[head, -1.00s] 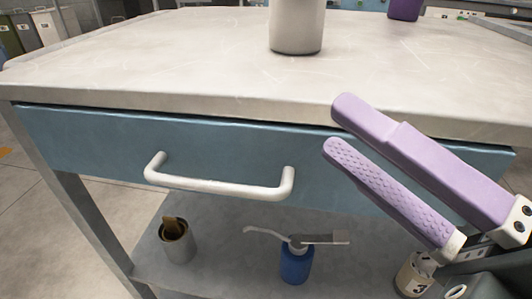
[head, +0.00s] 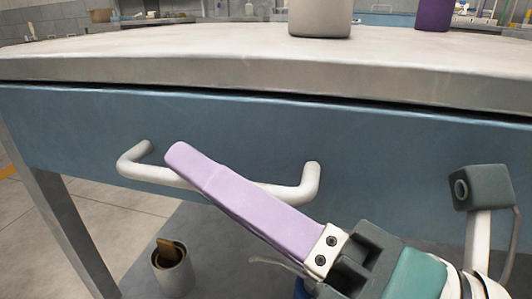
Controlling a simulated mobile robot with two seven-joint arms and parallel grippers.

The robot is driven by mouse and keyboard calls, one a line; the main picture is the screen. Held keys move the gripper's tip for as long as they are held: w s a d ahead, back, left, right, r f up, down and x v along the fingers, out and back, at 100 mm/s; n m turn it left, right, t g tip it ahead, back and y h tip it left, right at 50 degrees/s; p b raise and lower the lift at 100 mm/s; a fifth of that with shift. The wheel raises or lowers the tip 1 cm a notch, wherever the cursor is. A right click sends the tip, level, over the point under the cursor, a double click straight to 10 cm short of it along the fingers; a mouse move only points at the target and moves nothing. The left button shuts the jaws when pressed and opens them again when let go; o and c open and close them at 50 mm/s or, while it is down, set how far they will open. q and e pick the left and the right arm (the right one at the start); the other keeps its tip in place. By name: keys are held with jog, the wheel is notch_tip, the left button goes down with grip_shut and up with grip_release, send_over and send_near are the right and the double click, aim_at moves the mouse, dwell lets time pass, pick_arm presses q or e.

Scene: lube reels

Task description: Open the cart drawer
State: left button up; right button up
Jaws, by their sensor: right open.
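The cart drawer (head: 410,150) has a wide blue front under the pale worktop and looks shut, with a thin dark gap along its top edge. Its white bar handle (head: 143,174) shows at both ends; the middle is covered by my gripper. My right gripper (head: 182,158) comes in from the lower right. One lilac finger lies slantwise across the handle in the picture, its tip just above the bar. The other finger is hidden, so I cannot tell whether the bar is between the fingers or whether they touch it. My left gripper is not in view.
The worktop (head: 200,68) carries a pale cylinder (head: 320,18) and a purple container (head: 434,14) toward its back. A can (head: 172,272) with a brown item in it stands on the lower shelf (head: 205,240). The cart's leg (head: 60,220) is at the left.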

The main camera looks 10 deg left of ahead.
jog(key=shift+w+a+r, duration=0.1)
jog(key=shift+w+a, duration=0.05)
jog(key=shift+a, duration=0.2)
grip_shut()
dwell(1.2)
